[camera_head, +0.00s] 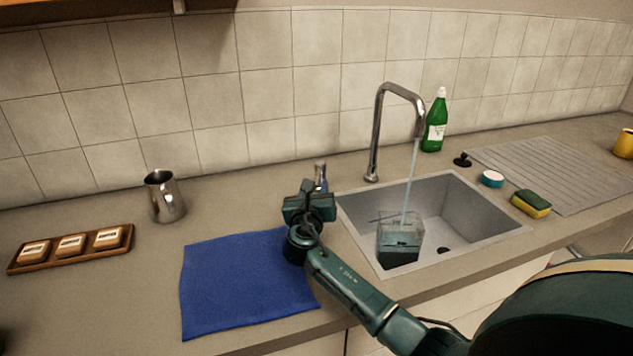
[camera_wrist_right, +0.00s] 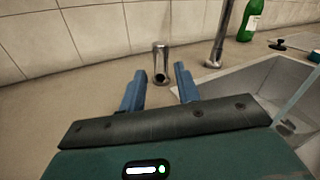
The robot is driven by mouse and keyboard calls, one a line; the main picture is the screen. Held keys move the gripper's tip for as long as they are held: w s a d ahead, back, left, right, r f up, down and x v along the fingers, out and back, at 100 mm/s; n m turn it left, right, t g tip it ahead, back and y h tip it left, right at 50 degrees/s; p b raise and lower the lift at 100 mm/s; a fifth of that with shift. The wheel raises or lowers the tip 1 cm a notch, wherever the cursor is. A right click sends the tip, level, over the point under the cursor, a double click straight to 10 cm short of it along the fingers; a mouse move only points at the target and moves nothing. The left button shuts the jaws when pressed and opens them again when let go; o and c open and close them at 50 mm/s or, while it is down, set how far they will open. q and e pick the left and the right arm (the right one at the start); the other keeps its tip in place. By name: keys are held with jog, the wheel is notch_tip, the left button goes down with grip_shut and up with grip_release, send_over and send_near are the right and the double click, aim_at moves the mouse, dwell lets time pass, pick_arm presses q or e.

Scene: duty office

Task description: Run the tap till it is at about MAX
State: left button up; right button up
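The chrome tap (camera_head: 376,125) arches over the sink (camera_head: 455,205), and a stream of water (camera_head: 412,170) falls from its spout. The stream runs into a clear container (camera_head: 400,240) standing in the sink, which has water in its lower part. I cannot read a MAX mark on it. A short chrome tap control (camera_wrist_right: 161,62) stands on the counter left of the spout. My right gripper (camera_head: 319,188) is open in front of it; in the right wrist view the control shows between the two apart fingers (camera_wrist_right: 160,78). Contact cannot be told. My left gripper is not in view.
A blue cloth (camera_head: 240,285) lies left of my right arm. A steel jug (camera_head: 165,197) and a wooden tray (camera_head: 125,243) are farther left. A green bottle (camera_head: 435,125), black plug (camera_head: 462,160), round tub (camera_head: 492,179), sponge (camera_head: 532,204) and ribbed drainer (camera_head: 560,170) are around the sink.

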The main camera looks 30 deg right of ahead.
aim_at(317, 179)
jog(key=shift+x, duration=1.9)
jog(key=shift+c, duration=0.5)
grip_shut()
